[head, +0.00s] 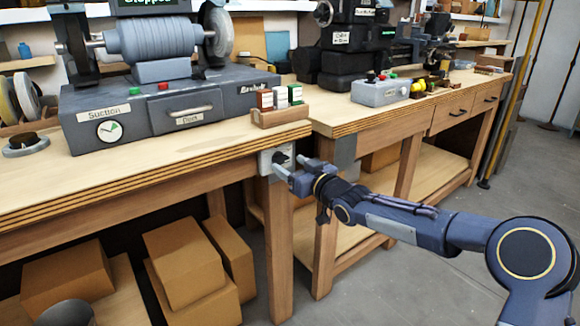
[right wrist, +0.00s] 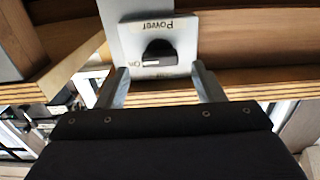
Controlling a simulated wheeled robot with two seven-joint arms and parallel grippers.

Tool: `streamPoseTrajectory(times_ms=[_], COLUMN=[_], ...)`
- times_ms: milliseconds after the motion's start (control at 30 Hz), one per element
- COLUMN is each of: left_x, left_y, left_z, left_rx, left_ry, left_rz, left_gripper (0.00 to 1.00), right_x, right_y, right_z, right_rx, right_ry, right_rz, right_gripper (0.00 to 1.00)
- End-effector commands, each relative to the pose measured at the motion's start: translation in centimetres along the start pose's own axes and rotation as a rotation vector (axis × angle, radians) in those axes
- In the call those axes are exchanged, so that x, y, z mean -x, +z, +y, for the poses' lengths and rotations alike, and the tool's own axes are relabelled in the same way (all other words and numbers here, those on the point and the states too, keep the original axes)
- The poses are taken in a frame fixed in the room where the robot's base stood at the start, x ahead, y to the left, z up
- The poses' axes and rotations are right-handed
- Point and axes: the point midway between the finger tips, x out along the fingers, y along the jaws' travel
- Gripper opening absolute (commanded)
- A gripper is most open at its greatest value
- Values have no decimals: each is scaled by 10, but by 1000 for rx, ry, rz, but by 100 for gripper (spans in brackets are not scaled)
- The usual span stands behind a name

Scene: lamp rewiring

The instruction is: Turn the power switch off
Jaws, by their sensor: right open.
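The power switch is a black rotary knob (right wrist: 159,53) on a pale grey plate (right wrist: 118,14) marked "Power", which shows upside down in the right wrist view. A white bar on the knob lies across the picture, its left end near the "On" mark; the other mark is mostly hidden. In the head view the plate (head: 265,163) is fixed under the bench's front edge. My right gripper (right wrist: 160,67) is open, with one finger on each side of the knob and a gap to each. How near the fingertips are in depth I cannot tell. My left gripper is not in view.
The wooden bench (head: 60,205) carries a grey polishing machine (head: 155,40) with a suction dial and drawer, and a small wooden block rack (head: 281,115). A second bench (head: 340,120) holds a grey button box (head: 380,93). Cardboard boxes (head: 185,262) lie below. Floor at right is clear.

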Motion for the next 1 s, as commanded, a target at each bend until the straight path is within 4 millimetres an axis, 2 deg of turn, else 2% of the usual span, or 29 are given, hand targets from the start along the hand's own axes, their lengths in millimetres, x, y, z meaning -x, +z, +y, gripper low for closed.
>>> streamPoseTrajectory(times_ms=[33,200,500,833,1000], left_x=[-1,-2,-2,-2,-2], left_y=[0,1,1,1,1], left_z=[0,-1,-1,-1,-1], left_rx=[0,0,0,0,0], left_ry=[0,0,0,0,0], left_rz=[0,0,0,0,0], left_gripper=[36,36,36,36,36], right_x=[-8,-22,-24,-24,-24], right_y=[1,0,0,0,0], right_z=[0,0,0,0,0], right_rx=[-1,0,0,0,6], right_ry=[-1,0,1,1,1], right_rz=[0,-1,-2,-2,-2], right_gripper=[62,62,62,19,17])
